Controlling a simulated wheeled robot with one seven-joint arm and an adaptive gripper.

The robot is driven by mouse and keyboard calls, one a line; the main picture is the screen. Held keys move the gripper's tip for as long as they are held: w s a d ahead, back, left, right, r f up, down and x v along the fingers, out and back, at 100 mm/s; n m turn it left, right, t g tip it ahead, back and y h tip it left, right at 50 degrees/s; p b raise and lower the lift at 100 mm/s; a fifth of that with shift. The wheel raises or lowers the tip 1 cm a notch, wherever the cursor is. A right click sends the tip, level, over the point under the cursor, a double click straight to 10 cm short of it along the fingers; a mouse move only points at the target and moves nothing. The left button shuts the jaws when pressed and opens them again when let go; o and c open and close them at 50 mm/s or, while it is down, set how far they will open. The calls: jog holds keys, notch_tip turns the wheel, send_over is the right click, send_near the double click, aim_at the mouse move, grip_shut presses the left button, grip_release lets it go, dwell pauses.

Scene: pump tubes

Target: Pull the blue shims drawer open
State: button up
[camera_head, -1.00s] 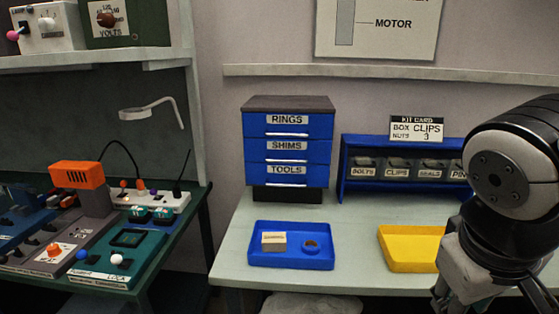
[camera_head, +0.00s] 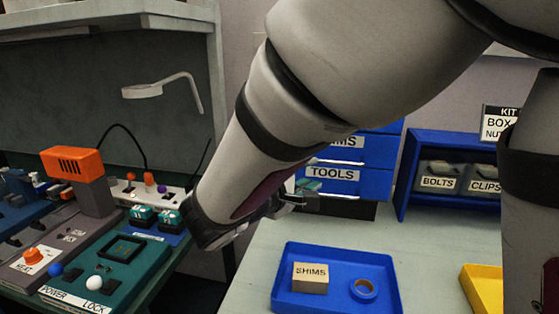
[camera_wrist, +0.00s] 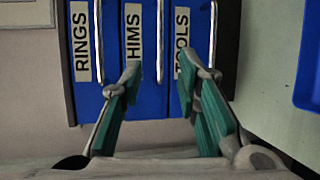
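The blue shims drawer (camera_head: 375,150) is the middle of three in a drawer unit, partly hidden behind my arm in the head view. In the wrist view the shims drawer (camera_wrist: 145,100) appears sideways, with its pale bar handle (camera_wrist: 159,40) running up the picture. It looks flush with its neighbours. My gripper (camera_wrist: 160,68) is open, its teal-padded fingers on either side of the shims handle in the picture. I cannot tell whether it touches the drawer. In the head view my gripper (camera_head: 300,193) is in front of the unit, near the tools label.
The tools drawer (camera_head: 370,183) is below and the rings drawer (camera_wrist: 85,100) above. A blue tray (camera_head: 335,252) holds a shims box (camera_head: 310,278) and a ring. A yellow tray (camera_head: 482,288) and blue bin rack (camera_head: 412,165) are right. A cluttered bench (camera_head: 160,275) is left.

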aim_at(333, 163)
jog(key=x, duration=1.3)
jog(key=shift+d, duration=0.2)
grip_shut()
